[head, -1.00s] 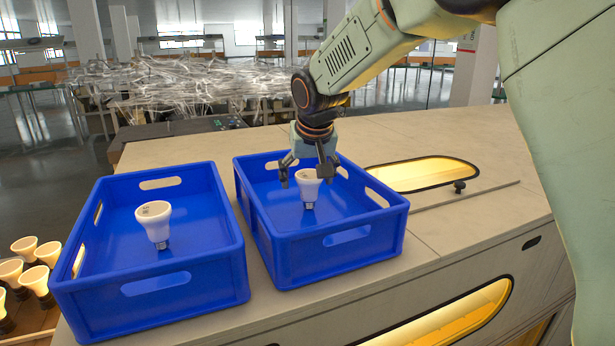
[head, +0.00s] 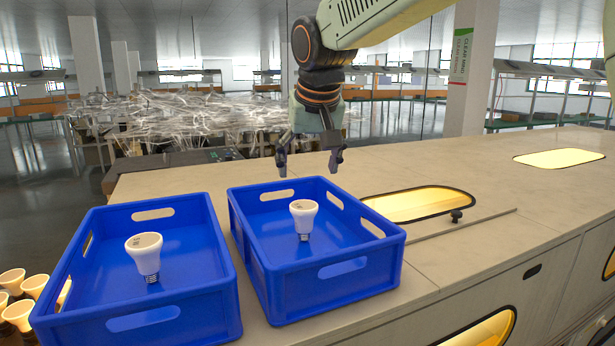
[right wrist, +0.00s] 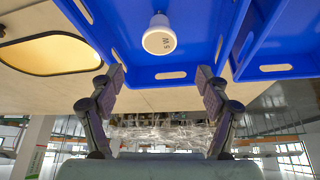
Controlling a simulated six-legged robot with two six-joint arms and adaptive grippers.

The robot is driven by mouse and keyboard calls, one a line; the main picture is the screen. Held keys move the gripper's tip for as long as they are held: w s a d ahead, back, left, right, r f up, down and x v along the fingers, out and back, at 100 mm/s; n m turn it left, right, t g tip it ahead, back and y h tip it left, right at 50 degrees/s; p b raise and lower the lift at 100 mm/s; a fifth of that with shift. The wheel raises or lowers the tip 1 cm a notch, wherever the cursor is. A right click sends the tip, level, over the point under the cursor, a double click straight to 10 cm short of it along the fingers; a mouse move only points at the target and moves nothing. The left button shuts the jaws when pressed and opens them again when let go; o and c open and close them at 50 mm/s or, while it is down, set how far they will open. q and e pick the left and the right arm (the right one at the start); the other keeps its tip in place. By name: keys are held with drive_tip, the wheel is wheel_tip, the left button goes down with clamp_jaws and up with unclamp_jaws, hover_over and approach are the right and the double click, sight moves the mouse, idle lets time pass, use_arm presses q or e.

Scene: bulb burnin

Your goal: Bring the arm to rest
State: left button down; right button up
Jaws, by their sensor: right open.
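My right gripper (head: 309,166) is open and empty. It hangs above the far edge of the right blue crate (head: 333,272), clear of the crate. A white bulb (head: 303,216) stands upright, screw base down, in the right crate. The right wrist view shows this bulb (right wrist: 158,38) beyond the open fingers (right wrist: 161,92), apart from them. A second white bulb (head: 145,252) stands upright, slightly tilted, in the left blue crate (head: 215,312). My left gripper is not in view.
Both crates stand side by side on a pale bench (head: 480,225). A lit oval window (head: 420,204) and a small black knob (head: 456,216) lie right of the right crate. Several more bulbs (head: 18,312) stand at the lower left. The bench's right side is clear.

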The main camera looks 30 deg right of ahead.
sight(302, 204)
drive_tip(key=shift+w+a, duration=0.1)
drive_tip(key=shift+s, duration=0.2)
drive_tip(key=p+x, duration=0.1)
drive_tip(key=x, duration=1.1)
drive_tip(key=shift+r, duration=0.1)
drive_tip(key=shift+w+r, duration=0.2)
drive_tip(key=shift+r, duration=0.3)
drive_tip(key=shift+s+r, duration=0.15)
drive_tip(key=shift+s, duration=0.05)
